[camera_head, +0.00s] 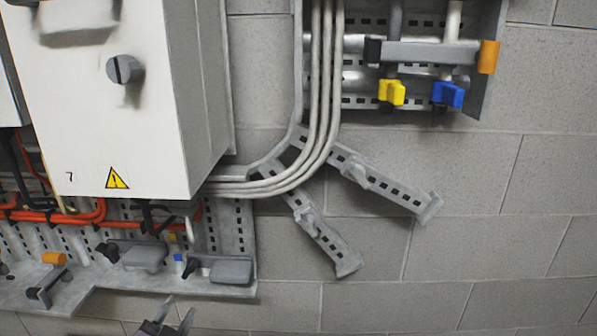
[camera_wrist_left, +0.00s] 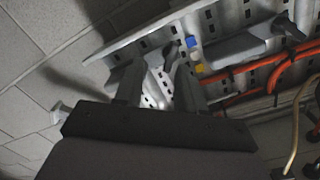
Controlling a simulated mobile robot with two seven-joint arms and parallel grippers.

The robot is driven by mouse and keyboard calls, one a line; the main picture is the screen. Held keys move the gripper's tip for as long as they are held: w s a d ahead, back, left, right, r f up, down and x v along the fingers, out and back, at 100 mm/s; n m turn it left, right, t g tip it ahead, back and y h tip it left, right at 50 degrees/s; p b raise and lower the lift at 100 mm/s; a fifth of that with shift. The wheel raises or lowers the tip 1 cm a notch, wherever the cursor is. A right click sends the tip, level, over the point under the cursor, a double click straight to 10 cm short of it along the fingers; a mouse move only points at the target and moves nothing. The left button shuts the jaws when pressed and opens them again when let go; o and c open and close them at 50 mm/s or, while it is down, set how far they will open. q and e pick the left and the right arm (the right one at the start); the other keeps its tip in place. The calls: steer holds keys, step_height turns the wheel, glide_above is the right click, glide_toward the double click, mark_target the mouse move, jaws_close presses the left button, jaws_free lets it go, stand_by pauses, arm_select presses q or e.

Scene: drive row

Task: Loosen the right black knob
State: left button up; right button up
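The right black knob (camera_head: 190,267) sits on the grey perforated rail, left of a grey box (camera_head: 231,270) and just right of a small blue part (camera_head: 178,257). Another black knob (camera_head: 106,250) is further left, beside a second grey box (camera_head: 145,257). My left gripper (camera_head: 172,312) is at the bottom edge of the head view, below the right knob and apart from it in the picture. In the left wrist view its two fingers (camera_wrist_left: 160,75) are spread, with nothing held between them. The dark right knob (camera_wrist_left: 170,50) appears just beyond the fingertips. My right gripper is out of view.
A white cabinet (camera_head: 110,120) with a round grey knob (camera_head: 125,69) overhangs the rail. Orange cables (camera_head: 50,215) run above the rail. Yellow (camera_head: 391,93) and blue (camera_head: 448,95) handles are at upper right. The block wall (camera_head: 480,240) at lower right is clear.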

arm_select(q)
steer(key=s+d+f+n+g+h, duration=0.1)
steer(key=s+d+f+n+g, duration=0.1)
steer(key=s+f, duration=0.6)
steer(key=s+d+f+n+g+h, duration=0.2)
steer(key=s+d+f+g, duration=0.3)
steer(key=s+f, duration=0.3)
steer(key=s, duration=0.4)
steer(key=shift+s+d+f, duration=0.2)
steer(key=shift+s+f, duration=0.05)
steer(key=shift+s, duration=0.05)
